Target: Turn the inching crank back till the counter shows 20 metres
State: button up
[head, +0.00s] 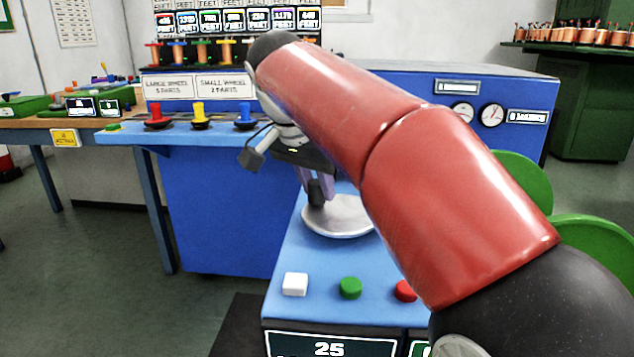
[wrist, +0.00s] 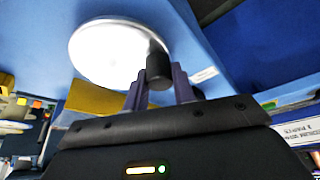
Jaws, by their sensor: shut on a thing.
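The inching crank shows as a pale round disc (head: 342,214) on the blue machine top, with a dark upright handle (head: 316,192) near its left side. In the wrist view the disc (wrist: 105,55) is at upper left and the black handle (wrist: 158,68) stands at its edge. My gripper (head: 312,182) is shut on the handle from above, its purple fingers on either side. The counter (head: 329,347) at the bottom of the head view reads 25. Its lower line is cut off. My red arm covers the right part of the disc.
White (head: 295,284), green (head: 350,287) and red (head: 404,290) buttons sit on the blue top in front of the disc. Red, yellow and blue knobs (head: 199,118) stand on a ledge behind. Green curved guards (head: 590,245) are at right.

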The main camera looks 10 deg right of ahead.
aim_at(313, 218)
jog(key=n, duration=0.1)
jog(key=s+n+y, duration=0.1)
jog(key=n, duration=0.1)
jog(key=a+n+t, duration=0.1)
jog(key=shift+s, duration=0.3)
jog(key=n+y, duration=0.1)
jog(key=n, duration=0.1)
jog(key=s+n, duration=0.1)
jog(key=n, duration=0.1)
jog(key=shift+s+a+y, duration=0.15)
jog(key=shift+s+y, duration=0.05)
jog(key=shift+y, duration=0.2)
jog(key=n, duration=0.1)
jog(key=s+n+y, duration=0.1)
jog(key=n, duration=0.2)
jog(key=shift+s+y, duration=0.35)
jog(key=shift+y, duration=0.05)
jog(key=shift+s+d+n+y, duration=0.2)
jog(key=shift+s+n+y, duration=0.15)
jog(key=shift+n, duration=0.7)
jog(key=shift+s+d+n+y, duration=0.2)
jog(key=shift+s+n+y, duration=0.15)
jog(key=shift+n, duration=0.7)
jog(key=shift+g, duration=0.3)
jog(key=o, duration=1)
